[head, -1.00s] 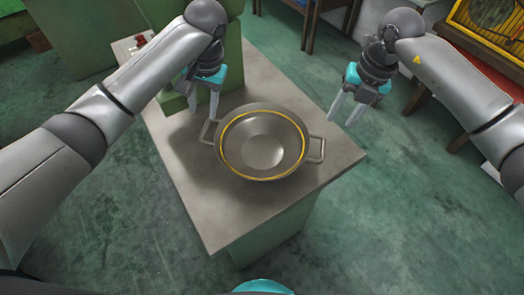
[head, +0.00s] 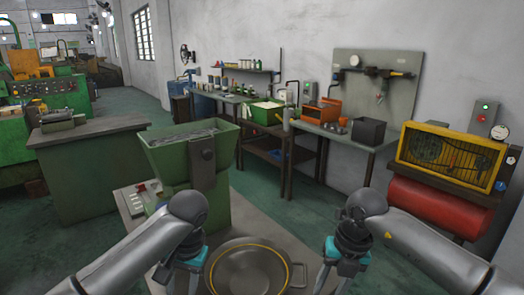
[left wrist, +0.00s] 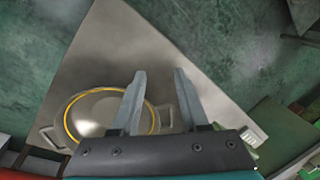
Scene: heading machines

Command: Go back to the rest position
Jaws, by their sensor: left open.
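My left gripper (head: 181,284) is open and empty at the left of the pan in the head view. In the left wrist view its two fingers (left wrist: 158,85) stand apart with nothing between them. My right gripper (head: 333,285) is at the right of the pan, its fingers apart and empty. The grey two-handled pan (head: 250,268) with a yellow ring sits on the grey table (head: 232,215), cut off by the bottom edge of the head view. The pan also shows in the left wrist view (left wrist: 95,113), below and left of the fingertips.
A green hopper machine (head: 190,155) stands on the table behind my left gripper. Workbenches (head: 335,130) with tools line the back wall. A yellow-framed cage (head: 450,155) over a red tank (head: 425,208) is at the right. Green floor (head: 265,205) is open beyond the table.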

